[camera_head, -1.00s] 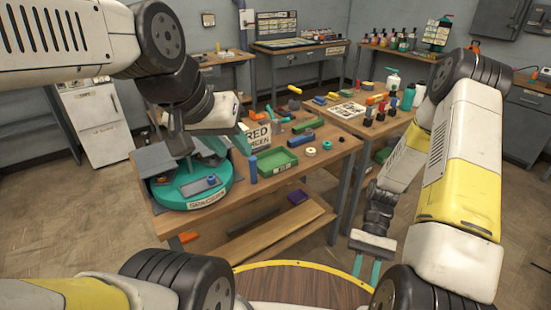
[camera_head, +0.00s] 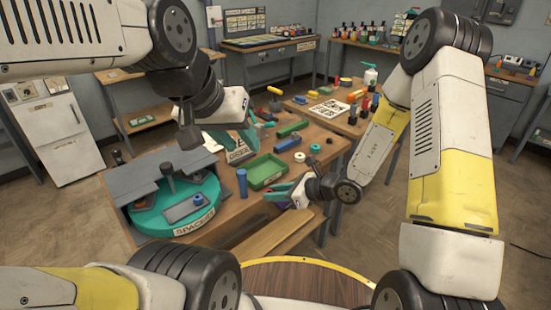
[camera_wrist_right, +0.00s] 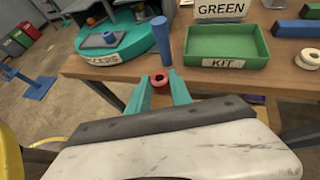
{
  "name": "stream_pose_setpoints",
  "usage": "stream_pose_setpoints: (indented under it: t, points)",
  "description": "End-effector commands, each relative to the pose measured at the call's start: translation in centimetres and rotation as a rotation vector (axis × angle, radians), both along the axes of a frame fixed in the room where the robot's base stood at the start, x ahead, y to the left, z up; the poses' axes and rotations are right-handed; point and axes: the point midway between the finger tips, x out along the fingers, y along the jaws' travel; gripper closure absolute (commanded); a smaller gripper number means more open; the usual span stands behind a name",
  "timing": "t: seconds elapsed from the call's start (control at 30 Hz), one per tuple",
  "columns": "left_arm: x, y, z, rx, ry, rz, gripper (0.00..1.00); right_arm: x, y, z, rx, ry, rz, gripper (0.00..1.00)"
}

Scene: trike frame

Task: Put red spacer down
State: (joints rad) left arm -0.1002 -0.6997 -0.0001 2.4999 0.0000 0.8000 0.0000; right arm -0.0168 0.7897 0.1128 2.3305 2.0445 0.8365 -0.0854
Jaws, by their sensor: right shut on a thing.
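The red spacer (camera_wrist_right: 160,82) is a small ring with a dark hole, held between the teal fingers of my right gripper (camera_wrist_right: 158,88) in the right wrist view. In the head view my right gripper (camera_head: 276,191) is beside the front of the bench, just below the green kit tray (camera_head: 267,172); the spacer is hard to make out there. The tray looks empty. My left gripper (camera_head: 250,131) is over the bench by the GREEN sign (camera_head: 240,153); its jaw opening is unclear.
The teal SPACERS turntable (camera_head: 150,222), with a blue spacer (camera_head: 198,198) on a grey plate, is at left. A blue cylinder (camera_head: 242,183) stands between turntable and tray.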

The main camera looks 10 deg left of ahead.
Motion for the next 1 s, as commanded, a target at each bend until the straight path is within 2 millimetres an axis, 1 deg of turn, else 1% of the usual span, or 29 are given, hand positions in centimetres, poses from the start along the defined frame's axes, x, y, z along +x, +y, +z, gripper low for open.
stream_pose_setpoints:
  t: [0.17, 0.27, 0.6, 0.7, 0.8, 1.0]
  points:
    - [0.0, 0.0, 0.0, 0.0, 0.0, 0.0, 0.64, 1.3, 0.3, -0.2, 0.0, 0.0, -0.068, 1.0]
    - [0.0, 0.0, 0.0, 0.0, 0.0, 0.0, 0.64, 2.6, 1.2, -0.3, 0.002, -0.002, -0.073, 1.0]
    - [0.0, 0.0, 0.0, 0.0, 0.0, 0.0, 0.64, 10.0, 6.3, -1.2, 0.003, -0.001, -0.073, 1.0]
    - [0.0, 0.0, 0.0, 0.0, 0.0, 0.0, 0.64, 11.8, 7.5, -1.4, 0.003, -0.001, -0.074, 1.0]
    - [0.0, 0.0, 0.0, 0.0, 0.0, 0.0, 0.64, 12.9, 8.3, -1.5, 0.003, 0.001, -0.074, 1.0]
    - [0.0, 0.0, 0.0, 0.0, 0.0, 0.0, 0.64, 14.0, 9.1, -1.6, 0.002, 0.0, -0.073, 1.0]
